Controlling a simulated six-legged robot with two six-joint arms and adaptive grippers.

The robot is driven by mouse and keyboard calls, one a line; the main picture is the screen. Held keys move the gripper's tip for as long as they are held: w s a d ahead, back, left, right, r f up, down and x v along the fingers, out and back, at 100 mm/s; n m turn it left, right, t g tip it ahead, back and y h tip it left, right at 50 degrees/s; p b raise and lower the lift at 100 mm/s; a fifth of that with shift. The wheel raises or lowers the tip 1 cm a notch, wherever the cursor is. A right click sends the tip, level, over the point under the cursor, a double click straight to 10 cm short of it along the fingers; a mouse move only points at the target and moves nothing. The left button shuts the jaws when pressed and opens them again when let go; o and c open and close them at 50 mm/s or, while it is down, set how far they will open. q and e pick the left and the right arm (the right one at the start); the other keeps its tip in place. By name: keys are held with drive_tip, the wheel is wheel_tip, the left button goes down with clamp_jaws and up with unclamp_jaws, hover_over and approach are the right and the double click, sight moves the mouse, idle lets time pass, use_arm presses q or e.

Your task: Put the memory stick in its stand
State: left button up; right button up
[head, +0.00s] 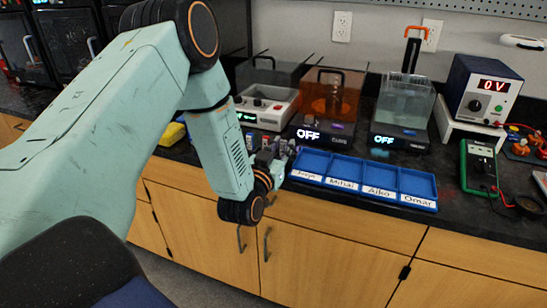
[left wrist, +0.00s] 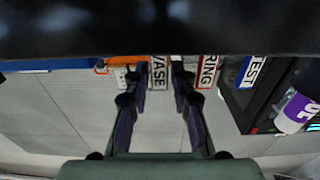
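My left gripper (head: 274,158) is at the counter's front edge, just left of the blue tray. In the left wrist view its two dark fingers (left wrist: 158,80) stand apart. A small piece with a white label reading VASE (left wrist: 158,72) shows between the fingertips; I see no clear contact with it. Labels reading RING (left wrist: 208,72), with a red border, and TEST (left wrist: 251,72), with a blue border, stand to its right. I cannot tell for sure which piece is the memory stick or its stand. My right gripper is in neither view.
The blue tray (head: 437,186) has several name-labelled compartments. Behind it are an orange-covered machine (head: 328,100), a clear tank unit (head: 404,105) and a white-based machine (head: 262,108). A power supply (head: 482,88) and a green meter (head: 480,165) stand right. A purple cylinder (left wrist: 297,112) shows in the wrist view.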

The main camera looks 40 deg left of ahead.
use_arm(q)
drive_tip(key=p+v, duration=0.2)
drive_tip(key=v, duration=0.9)
drive_tip(key=s+d+f+m+g+h, duration=0.1)
drive_tip(key=s+d+f+g, duration=0.25)
drive_tip(key=f, duration=0.25)
drive_tip(key=s+d+f+g+h, duration=0.2)
drive_tip(key=s+f+g, duration=0.15)
drive_tip(key=f, duration=0.25)
drive_tip(key=s+d+f+m+g+h, duration=0.1)
drive_tip(key=s+d+f+g, duration=0.25)
drive_tip(key=f, duration=0.25)
drive_tip(key=s+f+g, duration=0.2)
drive_tip(key=s+g, duration=0.1)
drive_tip(key=s, duration=0.6)
drive_tip(key=s+d+f+g, duration=0.1)
drive_tip(key=s+f+g, duration=0.2)
drive_tip(key=s, duration=0.6)
drive_tip(key=shift+s+d+f+g, duration=0.25)
drive_tip(key=shift+f+g, duration=0.1)
drive_tip(key=shift+g, duration=0.3)
drive_tip(key=shift+w, duration=0.1)
drive_tip(key=shift+a, duration=0.1)
